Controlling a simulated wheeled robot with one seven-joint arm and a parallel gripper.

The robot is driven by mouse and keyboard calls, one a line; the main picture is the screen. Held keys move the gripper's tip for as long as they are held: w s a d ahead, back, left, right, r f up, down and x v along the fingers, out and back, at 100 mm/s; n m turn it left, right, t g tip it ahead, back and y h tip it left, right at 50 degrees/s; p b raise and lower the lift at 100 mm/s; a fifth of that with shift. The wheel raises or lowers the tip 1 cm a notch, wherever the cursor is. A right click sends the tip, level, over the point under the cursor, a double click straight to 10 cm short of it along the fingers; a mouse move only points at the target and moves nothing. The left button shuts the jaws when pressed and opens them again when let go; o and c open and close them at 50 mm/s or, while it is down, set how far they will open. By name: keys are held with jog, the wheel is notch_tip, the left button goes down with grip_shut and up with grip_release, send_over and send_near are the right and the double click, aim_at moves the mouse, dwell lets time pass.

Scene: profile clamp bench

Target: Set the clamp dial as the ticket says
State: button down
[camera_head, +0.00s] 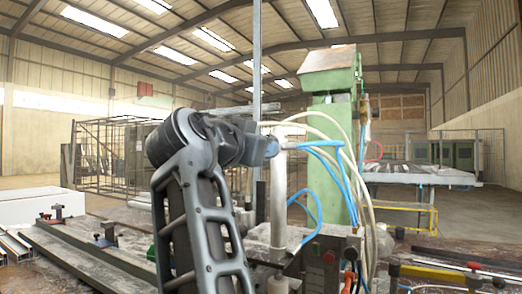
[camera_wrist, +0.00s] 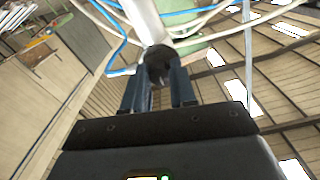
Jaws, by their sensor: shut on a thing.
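My gripper (camera_wrist: 158,85) has its two dark fingers on either side of a dark round knob (camera_wrist: 158,62) at the end of a pale cylinder (camera_wrist: 143,20) in the wrist view. The knob may be the clamp dial; no markings or pointer on it can be read. In the head view my gripper (camera_head: 270,148) is at the top of an upright pale cylinder (camera_head: 278,200), in front of a green machine column (camera_head: 332,130). My arm hides part of the bench there. I cannot make out a ticket in either view.
Blue hoses (camera_head: 340,165) and pale hoses (camera_head: 352,150) loop close to the right of my gripper. A thin vertical rod (camera_head: 257,60) rises just behind it. Long metal profiles (camera_head: 85,255) lie on the bench at left. A control box with buttons (camera_head: 325,262) stands low at right.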

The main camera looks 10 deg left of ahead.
jog(key=shift+f+m+b, duration=0.1)
jog(key=shift+m+b, duration=4.5)
jog(key=shift+m, duration=1)
jog(key=c, duration=0.9)
grip_release()
jog(key=shift+s, duration=0.15)
